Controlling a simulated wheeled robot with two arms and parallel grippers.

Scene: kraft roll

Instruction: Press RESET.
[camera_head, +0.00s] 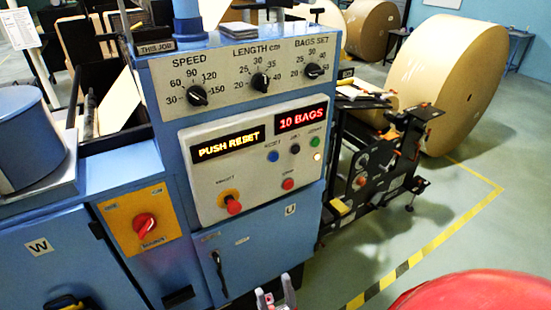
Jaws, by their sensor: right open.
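The blue machine carries a white control panel (258,173). An amber display (228,146) reads "PUSH RESET" and a red display (301,117) reads "10 BAGS". A blue button (273,156), a black button (295,149) and a green button (314,141) sit in a row. Their labels are too small to read for sure, so I cannot confirm which is RESET. A red button (288,184) sits lower. My right gripper (276,296) is open and empty at the bottom edge, below the panel and apart from the buttons. My left gripper is not in view.
A red mushroom knob (233,206) sticks out at the panel's lower left. Selector dials (260,82) line the upper panel. A red rotary switch (145,226) is on a yellow plate at left. A large kraft roll (444,82) stands behind.

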